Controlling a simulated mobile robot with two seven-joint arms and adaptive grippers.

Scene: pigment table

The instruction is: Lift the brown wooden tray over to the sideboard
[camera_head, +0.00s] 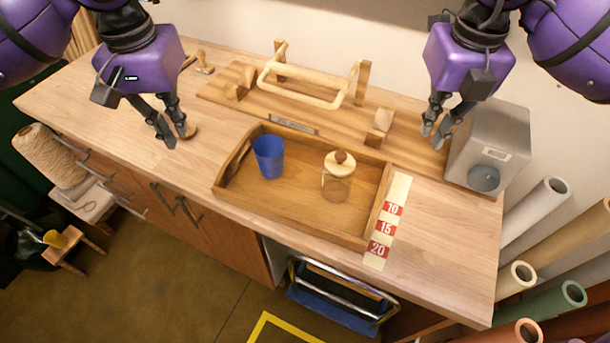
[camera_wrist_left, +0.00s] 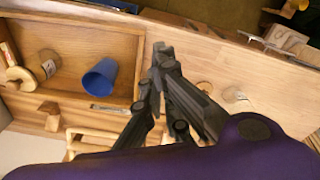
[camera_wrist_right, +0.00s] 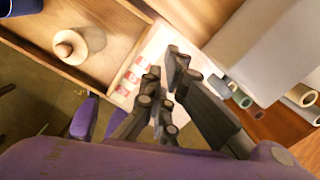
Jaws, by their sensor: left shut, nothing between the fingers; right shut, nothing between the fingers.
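The brown wooden tray (camera_head: 290,208) lies on the wooden worktop, with a cutout handle in its left end wall. It holds a blue cup (camera_head: 268,157) and a glass jar with a wooden lid (camera_head: 337,181). My left gripper (camera_head: 177,138) is shut and empty above the worktop, left of the tray. My right gripper (camera_head: 434,136) is shut and empty above the worktop, right of and behind the tray. The tray also shows in the left wrist view (camera_wrist_left: 75,32) and in the right wrist view (camera_wrist_right: 125,28). Neither gripper touches it.
Behind the tray stands a wooden board with a pale frame handle (camera_head: 310,92). A grey metal box (camera_head: 490,145) stands at the right. A strip marked 10, 15, 20 (camera_head: 386,222) lies along the tray's right end. Paper rolls (camera_head: 536,212) stand beyond the worktop's right edge.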

